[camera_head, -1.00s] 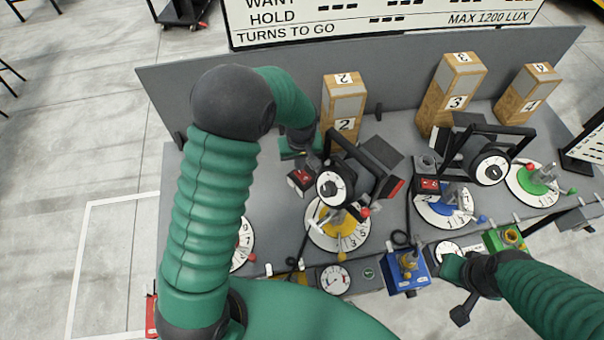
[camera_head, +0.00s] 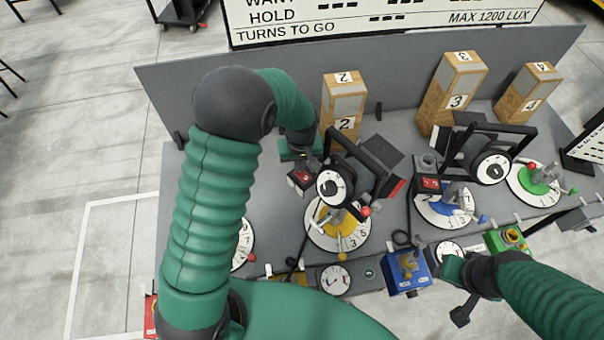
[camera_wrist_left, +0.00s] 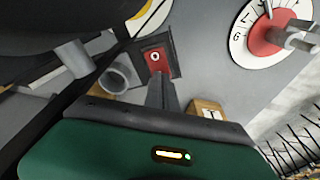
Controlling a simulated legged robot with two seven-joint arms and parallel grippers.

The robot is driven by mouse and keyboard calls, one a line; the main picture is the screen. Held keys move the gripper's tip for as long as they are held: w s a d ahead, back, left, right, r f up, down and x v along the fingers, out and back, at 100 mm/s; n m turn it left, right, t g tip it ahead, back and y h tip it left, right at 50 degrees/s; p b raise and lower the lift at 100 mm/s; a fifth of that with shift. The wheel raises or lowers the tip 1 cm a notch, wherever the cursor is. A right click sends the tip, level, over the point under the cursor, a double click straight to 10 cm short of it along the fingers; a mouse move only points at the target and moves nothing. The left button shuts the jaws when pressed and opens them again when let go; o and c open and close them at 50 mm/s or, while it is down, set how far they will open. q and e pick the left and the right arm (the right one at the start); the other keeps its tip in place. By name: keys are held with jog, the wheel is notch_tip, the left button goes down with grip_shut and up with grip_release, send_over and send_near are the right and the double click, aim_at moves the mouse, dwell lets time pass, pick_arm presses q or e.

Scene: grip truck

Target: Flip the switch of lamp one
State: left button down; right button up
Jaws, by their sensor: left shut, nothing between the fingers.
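A black lamp (camera_head: 372,178) with a white round dial stands behind the yellow dial (camera_head: 338,222). I cannot read a lamp number on it. Its red switch (camera_head: 302,178) sits on a dark box at its left. In the left wrist view the red switch (camera_wrist_left: 155,59) shows a white "0". My left gripper (camera_head: 306,162) is shut and empty, right at the switch. In the left wrist view its fingertips (camera_wrist_left: 160,82) overlap the lower edge of the switch; I cannot tell whether they touch it. My right gripper (camera_head: 461,312) is low at the right, jaws unclear.
Wooden blocks marked 2 (camera_head: 342,105), 3 (camera_head: 452,92) and 4 (camera_head: 527,92) stand at the back. Another lamp (camera_head: 487,150) stands at the right. The red dial (camera_wrist_left: 268,30) and a block (camera_wrist_left: 209,113) show in the left wrist view. Blue box (camera_head: 405,270) is at the front.

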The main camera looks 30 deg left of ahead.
pick_arm(q)
jog(key=shift+f, duration=0.2)
notch_tip(320, 180, up, 7)
jog(key=p, duration=0.5)
dwell(0.3)
jog(key=s+d+f+m+b, duration=0.2)
jog(key=s+f+b, duration=0.3)
jog(key=s+b, duration=0.3)
jog(key=s+d+f+m+t+h+b, duration=0.1)
jog(key=s+d+f+m+b, duration=0.2)
jog(key=s+f+m+b, duration=0.2)
jog(key=s+b, duration=0.3)
